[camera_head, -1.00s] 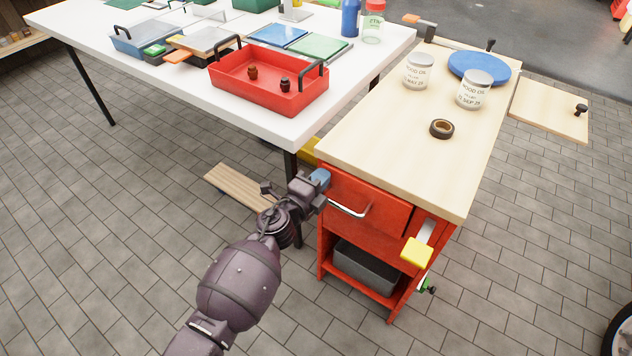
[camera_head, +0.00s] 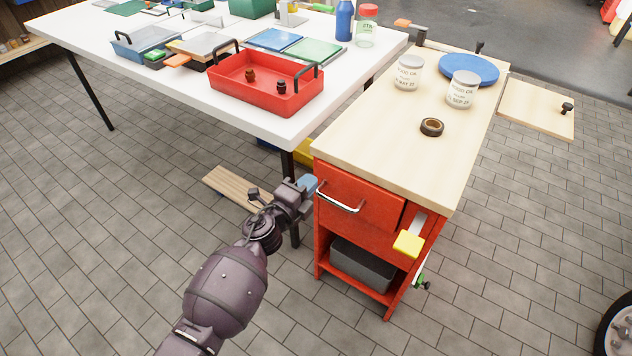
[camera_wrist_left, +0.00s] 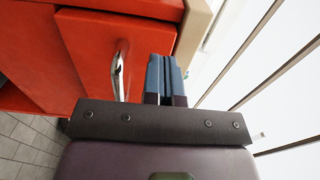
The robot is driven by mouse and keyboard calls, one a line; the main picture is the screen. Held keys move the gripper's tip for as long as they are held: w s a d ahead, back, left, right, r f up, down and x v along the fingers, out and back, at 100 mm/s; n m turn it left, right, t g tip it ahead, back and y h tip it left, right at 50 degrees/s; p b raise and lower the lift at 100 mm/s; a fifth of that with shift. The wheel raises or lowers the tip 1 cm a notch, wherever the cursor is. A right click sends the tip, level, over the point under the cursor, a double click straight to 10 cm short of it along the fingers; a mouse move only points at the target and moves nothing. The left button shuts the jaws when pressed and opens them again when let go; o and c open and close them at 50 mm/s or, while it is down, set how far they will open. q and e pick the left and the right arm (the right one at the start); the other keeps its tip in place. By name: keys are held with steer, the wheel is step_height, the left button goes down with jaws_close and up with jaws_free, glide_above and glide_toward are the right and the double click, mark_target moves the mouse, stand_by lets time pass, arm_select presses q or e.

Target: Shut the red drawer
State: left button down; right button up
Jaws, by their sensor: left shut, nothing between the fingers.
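The red drawer (camera_head: 368,206) is at the top of the red cabinet under the wooden worktop. Its front sits close to the cabinet face; I cannot tell whether a thin gap is left. Its silver handle (camera_head: 340,203) faces my left arm. My left gripper (camera_head: 309,184) is shut and empty, with blue fingertips just left of the handle's left end. In the left wrist view the shut fingers (camera_wrist_left: 166,76) lie right of the handle (camera_wrist_left: 118,76), near the edge of the red front (camera_wrist_left: 90,50). Contact with it cannot be made out. My right gripper is out of view.
The wooden worktop (camera_head: 385,150) overhangs the drawer. A grey bin (camera_head: 362,264) sits in the shelf below. The white table (camera_head: 190,100) stands close on the left. The floor in front is clear.

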arm_select(q)
steer(key=p+v, duration=0.2)
steer(key=v, duration=0.8)
steer(key=shift+a, duration=0.15)
steer(key=shift+s+f, duration=0.1)
steer(key=shift+f, duration=0.05)
